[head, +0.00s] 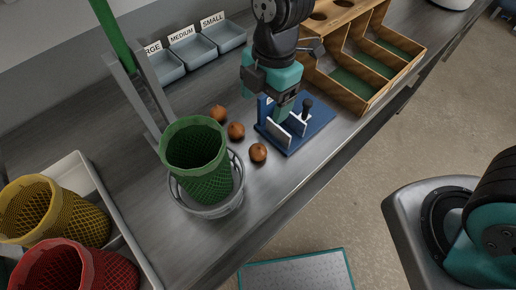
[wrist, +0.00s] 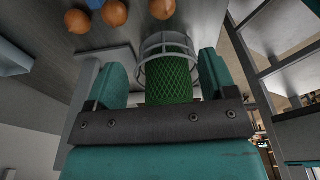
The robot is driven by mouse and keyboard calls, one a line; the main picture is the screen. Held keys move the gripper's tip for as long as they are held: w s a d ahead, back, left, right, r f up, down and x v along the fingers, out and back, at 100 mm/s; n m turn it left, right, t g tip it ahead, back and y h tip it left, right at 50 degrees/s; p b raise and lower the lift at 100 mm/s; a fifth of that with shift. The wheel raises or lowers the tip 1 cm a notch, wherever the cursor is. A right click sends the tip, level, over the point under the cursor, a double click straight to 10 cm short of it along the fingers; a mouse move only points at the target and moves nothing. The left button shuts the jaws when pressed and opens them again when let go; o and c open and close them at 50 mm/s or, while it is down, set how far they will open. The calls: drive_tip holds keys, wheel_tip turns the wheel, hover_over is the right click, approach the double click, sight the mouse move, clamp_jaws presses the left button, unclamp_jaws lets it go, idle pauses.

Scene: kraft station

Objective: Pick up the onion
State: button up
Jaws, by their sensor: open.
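Three round brown onions lie on the steel counter in a slanting row: one at the back (head: 218,113), one in the middle (head: 236,130) and one at the front (head: 258,152). All three also show along the top of the wrist view, at left (wrist: 78,21), middle (wrist: 114,13) and right (wrist: 162,9). My gripper (head: 284,112) is above the blue fixture, to the right of the onions and apart from them. In the wrist view, my gripper's teal fingers (wrist: 160,78) stand wide apart with no onion between them.
A green mesh basket (head: 197,160) sits in a wire ring left of the onions. The blue fixture (head: 316,127) bears white plates and a dark knob. A wooden rack (head: 374,97) stands at right, labelled grey bins (head: 200,47) behind. Yellow (head: 75,215) and red baskets (head: 85,272) are front left.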

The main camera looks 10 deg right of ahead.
sight(259, 146)
drive_tip(key=f, duration=0.3)
drive_tip(key=f+p, duration=0.1)
drive_tip(key=f, duration=0.2)
drive_tip(key=s+a+f+p, duration=0.1)
drive_tip(key=f, duration=0.3)
drive_tip(key=shift+a, duration=0.1)
drive_tip(key=shift+s+a+f+p, duration=0.15)
drive_tip(key=shift+f+p, duration=0.5)
drive_tip(key=shift+f, duration=0.7)
drive_tip(key=shift+s+a+f+p, duration=0.15)
drive_tip(key=shift+f+p, duration=0.45)
drive_tip(key=shift+f, duration=0.75)
drive_tip(key=shift+d, duration=0.1)
drive_tip(key=c, duration=1)
